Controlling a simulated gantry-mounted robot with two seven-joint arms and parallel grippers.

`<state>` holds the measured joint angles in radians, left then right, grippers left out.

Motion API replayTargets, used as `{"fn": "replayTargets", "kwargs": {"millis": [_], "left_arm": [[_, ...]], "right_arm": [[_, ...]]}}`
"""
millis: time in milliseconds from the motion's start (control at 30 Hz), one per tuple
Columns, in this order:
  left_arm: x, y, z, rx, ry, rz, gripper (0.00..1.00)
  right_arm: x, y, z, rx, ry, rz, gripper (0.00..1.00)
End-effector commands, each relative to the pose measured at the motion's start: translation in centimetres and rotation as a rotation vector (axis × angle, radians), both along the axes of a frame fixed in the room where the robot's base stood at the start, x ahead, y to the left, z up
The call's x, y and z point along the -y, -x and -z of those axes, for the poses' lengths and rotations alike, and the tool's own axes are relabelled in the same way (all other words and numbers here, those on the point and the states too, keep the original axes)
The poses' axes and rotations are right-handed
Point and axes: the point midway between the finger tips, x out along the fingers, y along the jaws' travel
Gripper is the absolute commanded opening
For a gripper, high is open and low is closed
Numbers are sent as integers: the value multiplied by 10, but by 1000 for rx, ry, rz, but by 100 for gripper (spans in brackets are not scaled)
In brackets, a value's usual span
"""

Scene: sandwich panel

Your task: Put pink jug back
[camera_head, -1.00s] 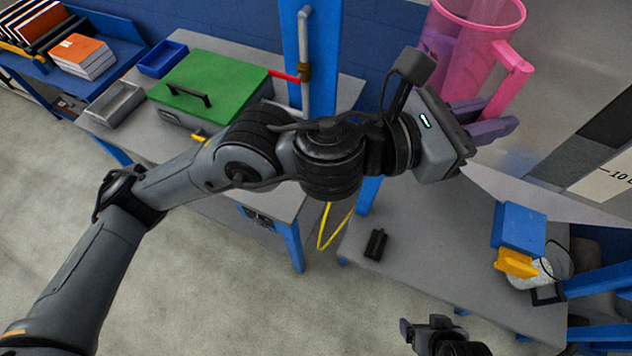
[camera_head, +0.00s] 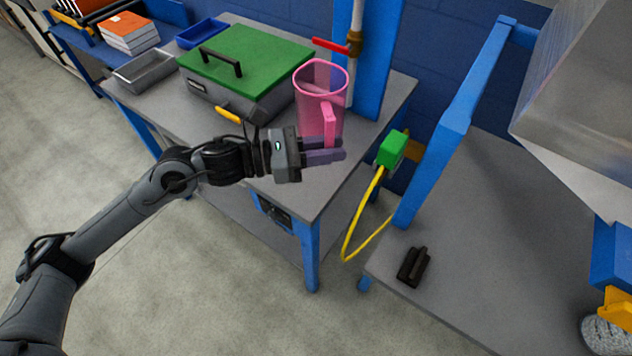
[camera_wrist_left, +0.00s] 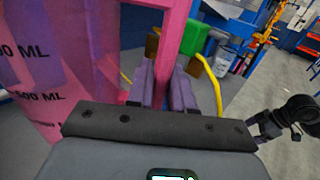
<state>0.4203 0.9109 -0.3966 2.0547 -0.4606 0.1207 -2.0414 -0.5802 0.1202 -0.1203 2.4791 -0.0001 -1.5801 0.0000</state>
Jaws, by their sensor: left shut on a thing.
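The pink jug (camera_head: 320,92), see-through and upright, is at the right front part of the grey table with the green-lidded box. I cannot tell whether its base touches the tabletop. My left gripper (camera_head: 328,150) comes in from the left, its purple fingers shut on the jug's handle. In the left wrist view the jug (camera_wrist_left: 50,70) fills the left side, with ML markings, and the handle (camera_wrist_left: 172,40) runs down between the fingers (camera_wrist_left: 165,85). A dark gripper, likely my right one (camera_wrist_left: 285,122), shows at the right edge there, its jaws unclear.
The green-lidded box (camera_head: 240,65) stands left of the jug. A blue post with a pipe and red lever (camera_head: 331,45) stands behind it. A grey tray (camera_head: 145,70) and blue tray (camera_head: 202,33) lie further left. A yellow hose (camera_head: 355,225) hangs between the tables.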

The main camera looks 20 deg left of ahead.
Motion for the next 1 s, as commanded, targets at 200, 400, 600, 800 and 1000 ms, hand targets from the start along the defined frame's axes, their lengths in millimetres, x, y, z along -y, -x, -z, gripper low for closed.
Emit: {"fn": "replayTargets", "kwargs": {"millis": [200, 400, 600, 800, 1000], "left_arm": [[-7, 2, 33, 0, -1, -12, 0], [-7, 2, 63, 0, 1, -14, 0], [-7, 2, 77, 2, 0, -13, 0], [-7, 2, 99, -1, 1, -14, 0], [-7, 2, 123, 2, 0, -13, 0]], "right_arm": [[-1, 0, 14, 1, -3, 2, 89], [-1, 0, 22, 0, -4, 3, 89], [-1, 0, 25, 1, -3, 3, 89], [0, 0, 32, 2, -2, 1, 89], [1, 0, 39, 1, 2, -1, 89]]}}
